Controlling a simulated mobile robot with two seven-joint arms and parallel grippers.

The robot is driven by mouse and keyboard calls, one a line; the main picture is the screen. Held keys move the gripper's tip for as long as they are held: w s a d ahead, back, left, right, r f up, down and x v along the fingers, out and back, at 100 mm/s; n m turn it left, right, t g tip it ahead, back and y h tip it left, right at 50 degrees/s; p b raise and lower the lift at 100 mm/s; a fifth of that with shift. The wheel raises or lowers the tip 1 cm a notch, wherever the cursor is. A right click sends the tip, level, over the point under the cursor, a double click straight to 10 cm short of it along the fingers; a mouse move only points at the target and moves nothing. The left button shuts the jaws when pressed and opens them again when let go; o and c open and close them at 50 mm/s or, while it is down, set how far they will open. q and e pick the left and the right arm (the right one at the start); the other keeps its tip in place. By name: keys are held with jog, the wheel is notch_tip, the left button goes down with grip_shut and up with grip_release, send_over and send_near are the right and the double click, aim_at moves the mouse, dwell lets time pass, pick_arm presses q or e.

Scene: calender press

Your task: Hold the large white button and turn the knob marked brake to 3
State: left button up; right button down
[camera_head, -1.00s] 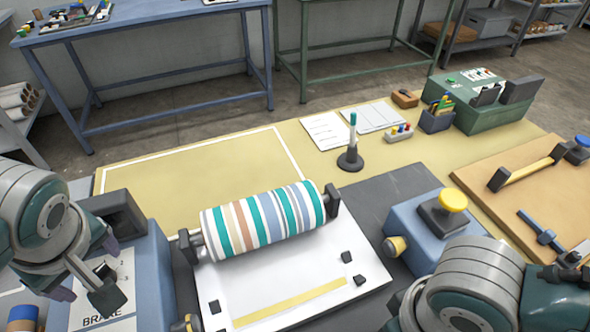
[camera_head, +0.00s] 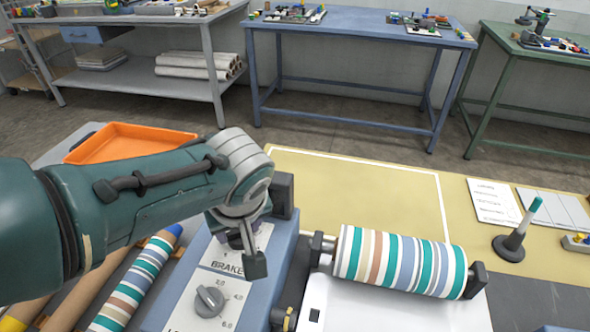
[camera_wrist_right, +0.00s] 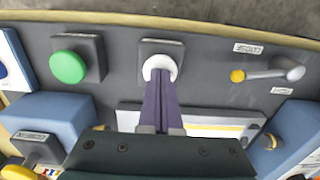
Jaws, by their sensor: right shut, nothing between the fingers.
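The large white button (camera_wrist_right: 160,68) is on a dark square base in the right wrist view. My right gripper (camera_wrist_right: 161,80) is shut and empty, its purple fingertips over the button's face and seemingly touching it. In the head view the label marked brake (camera_head: 228,268) is on a white plate on the blue housing (camera_head: 276,258). My left gripper (camera_head: 236,240) is low over the plate just above this label. It hides the brake knob and most of its scale, and whether its fingers are apart or closed on the knob is unclear. The right gripper is outside the head view.
A grey knob (camera_head: 210,301) with its own number scale sits just below the label. A striped roller (camera_head: 402,262) is to the right. The right wrist view shows a green button (camera_wrist_right: 68,66) left of the white one and a yellow-tipped lever (camera_wrist_right: 265,74) at right.

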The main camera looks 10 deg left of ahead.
pick_arm(q)
jog(key=shift+f, duration=0.1)
grip_shut()
pick_arm(e)
jog(key=shift+s+d+f, duration=0.1)
jog(key=shift+d+f, duration=0.05)
pick_arm(q)
jog(key=shift+m, duration=0.3)
jog(key=m, duration=0.2)
jog(key=m+h, duration=0.1)
jog(key=m, duration=0.1)
jog(key=shift+a+t+h, duration=0.15)
jog(key=shift+t+h, duration=0.15)
jog(key=shift+t, duration=0.1)
jog(key=m+h, duration=0.1)
jog(key=m, duration=0.4)
jog(key=shift+a+h, duration=0.1)
jog(key=shift+h, duration=0.3)
jog(key=shift+o, duration=2.4)
grip_release()
